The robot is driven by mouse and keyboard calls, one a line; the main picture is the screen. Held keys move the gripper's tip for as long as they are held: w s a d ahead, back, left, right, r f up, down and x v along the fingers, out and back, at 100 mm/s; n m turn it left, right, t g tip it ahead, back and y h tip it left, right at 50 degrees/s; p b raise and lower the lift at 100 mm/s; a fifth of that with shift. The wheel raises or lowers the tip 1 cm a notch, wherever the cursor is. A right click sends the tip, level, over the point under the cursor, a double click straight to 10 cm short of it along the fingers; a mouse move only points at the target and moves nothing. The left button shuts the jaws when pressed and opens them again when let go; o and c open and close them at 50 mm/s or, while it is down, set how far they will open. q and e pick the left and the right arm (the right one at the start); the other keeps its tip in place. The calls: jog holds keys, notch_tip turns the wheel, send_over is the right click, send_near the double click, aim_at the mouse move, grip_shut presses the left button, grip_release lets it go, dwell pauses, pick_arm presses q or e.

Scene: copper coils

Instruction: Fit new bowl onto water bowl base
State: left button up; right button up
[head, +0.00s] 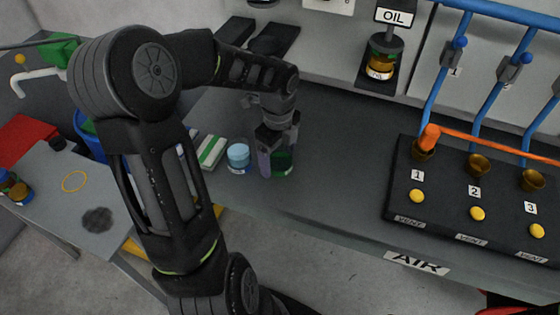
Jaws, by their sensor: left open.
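My left gripper (272,160) reaches down over the grey bench from the upper left, with its fingers apart. A green-tinted, cup-like bowl (284,161) stands on the bench at the fingers, partly covered by them. I cannot tell whether the fingers touch it. A bowl with light blue content (238,155) stands just left of the gripper, with a small label at its front. I cannot tell which of the two is the new bowl. No base marked as water is clearly visible. My right gripper is not in view.
An oil unit (382,62) with amber liquid stands at the back under an OIL sign. A black block (455,205) with copper cups, yellow buttons and blue pipes fills the right. A green-and-white box (211,151) lies left of the bowls. The bench middle is clear.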

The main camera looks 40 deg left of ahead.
pick_arm(q)
jog(key=shift+f, duration=0.25)
dwell(0.4)
jog(key=c, duration=1.7)
notch_tip(320, 180, up, 10)
jog(key=shift+r, duration=0.1)
dwell(0.6)
